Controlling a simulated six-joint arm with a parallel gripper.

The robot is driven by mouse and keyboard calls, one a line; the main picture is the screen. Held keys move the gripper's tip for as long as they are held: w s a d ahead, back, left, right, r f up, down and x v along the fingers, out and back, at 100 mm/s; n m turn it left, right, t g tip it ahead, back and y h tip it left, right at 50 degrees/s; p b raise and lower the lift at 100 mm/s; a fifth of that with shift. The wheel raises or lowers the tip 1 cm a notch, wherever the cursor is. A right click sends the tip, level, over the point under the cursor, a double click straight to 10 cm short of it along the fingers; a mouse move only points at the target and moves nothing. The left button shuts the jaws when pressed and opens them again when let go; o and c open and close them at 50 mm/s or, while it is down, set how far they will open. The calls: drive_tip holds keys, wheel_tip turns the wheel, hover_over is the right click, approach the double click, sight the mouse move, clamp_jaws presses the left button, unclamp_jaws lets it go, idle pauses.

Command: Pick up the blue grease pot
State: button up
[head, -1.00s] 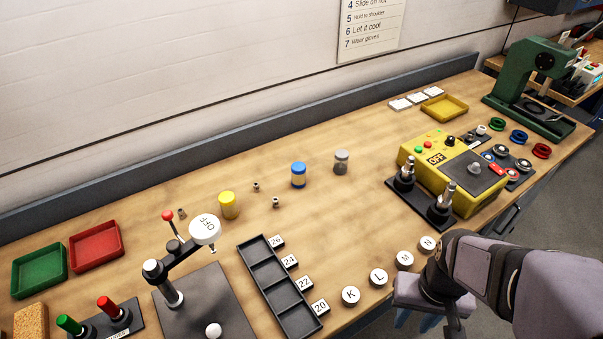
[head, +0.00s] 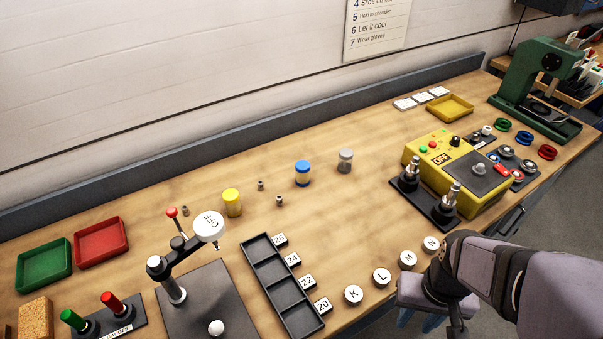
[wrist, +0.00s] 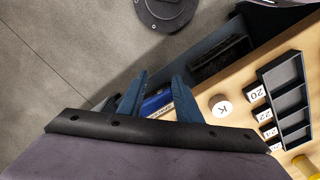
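My gripper (wrist: 160,92) shows two blue fingers spread apart, with nothing held. In the head view my arm hangs at the bench's front edge, well to the right of and nearer than the blue pot, with the fingers mostly hidden. The blue pot does not show in the wrist view.
Lettered white discs (head: 381,278) line the front edge near my arm. The wood around the pot is mostly clear.

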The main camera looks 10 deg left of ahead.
drive_tip(key=o, duration=0.6)
